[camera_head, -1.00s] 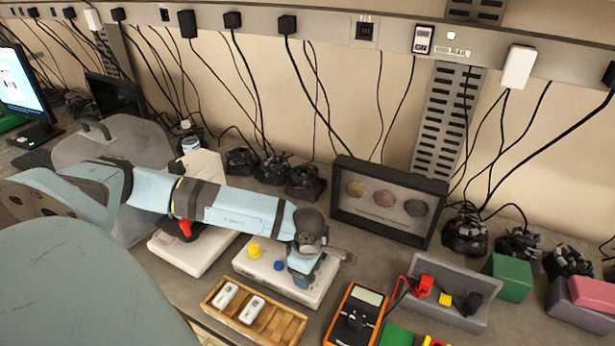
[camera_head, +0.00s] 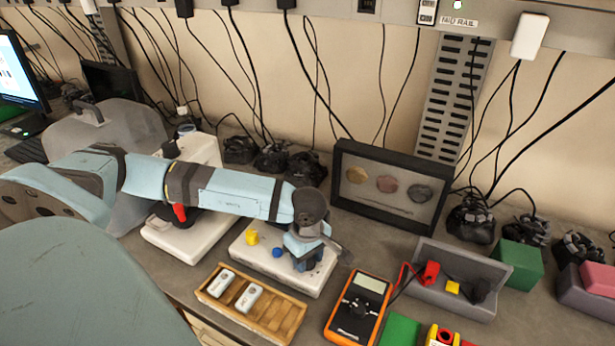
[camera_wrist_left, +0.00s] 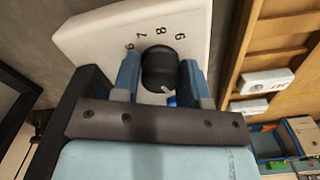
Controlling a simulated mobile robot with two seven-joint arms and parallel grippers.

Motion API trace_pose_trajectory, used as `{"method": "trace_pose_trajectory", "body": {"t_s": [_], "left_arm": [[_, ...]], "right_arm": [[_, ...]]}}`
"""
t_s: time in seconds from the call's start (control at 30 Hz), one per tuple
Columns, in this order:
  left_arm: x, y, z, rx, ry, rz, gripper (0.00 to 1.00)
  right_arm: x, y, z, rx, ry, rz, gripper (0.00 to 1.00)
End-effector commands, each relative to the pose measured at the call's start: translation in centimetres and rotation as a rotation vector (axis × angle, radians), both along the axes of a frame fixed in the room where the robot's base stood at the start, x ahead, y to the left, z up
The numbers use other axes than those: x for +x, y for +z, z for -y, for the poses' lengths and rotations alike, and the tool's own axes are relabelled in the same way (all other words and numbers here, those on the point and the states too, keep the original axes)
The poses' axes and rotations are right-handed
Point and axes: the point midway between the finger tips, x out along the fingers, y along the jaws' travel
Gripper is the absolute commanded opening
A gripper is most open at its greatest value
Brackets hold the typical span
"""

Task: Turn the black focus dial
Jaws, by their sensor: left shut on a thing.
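The black focus dial (camera_wrist_left: 160,70) sits on a white panel (camera_wrist_left: 95,38) with the numbers 6, 7, 8 and 9 printed around it. A pale pointer mark shows on the dial's lower edge in the left wrist view. My left gripper (camera_wrist_left: 160,77) has one blue finger on each side of the dial and is shut on it. In the head view, the white panel (camera_head: 262,266) also bears a yellow knob (camera_head: 252,238) and a blue knob (camera_head: 277,253). There my left gripper (camera_head: 308,262) hides the dial. My right gripper is not in view.
A wooden tray (camera_head: 285,318) with two white pieces lies in front of the panel. An orange multimeter (camera_head: 357,308) and a grey bin (camera_head: 440,290) are to its right. A framed display (camera_head: 388,188) stands behind. A white device with a red lever (camera_head: 180,213) is at the left.

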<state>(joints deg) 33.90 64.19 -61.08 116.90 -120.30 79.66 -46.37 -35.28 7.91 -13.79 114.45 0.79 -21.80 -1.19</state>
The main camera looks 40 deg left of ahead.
Motion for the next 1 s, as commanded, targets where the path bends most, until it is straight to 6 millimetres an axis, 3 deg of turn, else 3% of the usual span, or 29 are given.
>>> {"method": "trace_pose_trajectory", "body": {"t_s": [0.03,0.43,1.0], "left_arm": [[0.0,-0.7,0.0,0.001,-0.042,0.001,0.17],[0.0,-0.6,-0.1,0.001,-0.396,0.0,0.17],[0.0,-0.1,0.0,0.001,-0.632,-0.002,0.16]], "right_arm": [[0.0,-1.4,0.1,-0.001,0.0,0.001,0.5],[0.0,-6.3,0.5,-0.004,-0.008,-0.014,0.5],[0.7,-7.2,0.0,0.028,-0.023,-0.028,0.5]]}}
